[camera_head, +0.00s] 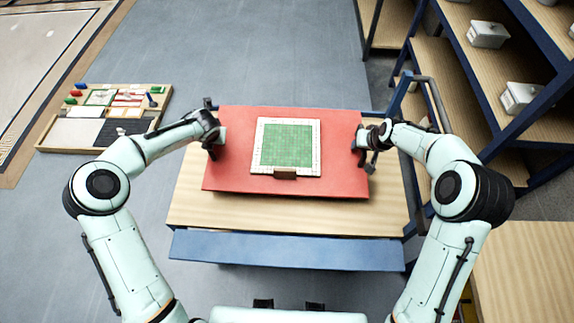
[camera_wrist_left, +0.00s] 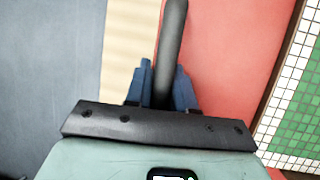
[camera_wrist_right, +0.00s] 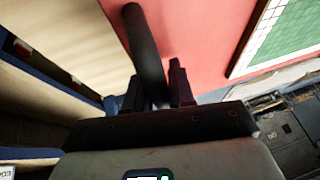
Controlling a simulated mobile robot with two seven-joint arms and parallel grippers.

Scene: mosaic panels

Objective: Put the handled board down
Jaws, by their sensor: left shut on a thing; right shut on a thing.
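The handled board (camera_head: 342,150) is a red rectangle, seen over the wooden top of a blue-framed cart (camera_head: 300,218) in the head view. I cannot tell whether it touches the top. A white-bordered panel with green mosaic tiles (camera_head: 285,145) lies on it, with a small brown block (camera_head: 285,174) at its near edge. My left gripper (camera_head: 214,138) is shut on the board's left dark handle, a bar in the left wrist view (camera_wrist_left: 171,45). My right gripper (camera_head: 366,145) is shut on the right handle, also a dark bar in the right wrist view (camera_wrist_right: 142,45).
A wooden tray (camera_head: 60,150) with coloured pieces stands at the left. Blue-framed shelves (camera_head: 455,75) with white containers (camera_head: 488,35) stand close at the right. A wooden surface (camera_head: 525,270) is at the lower right. The grey floor behind the cart is clear.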

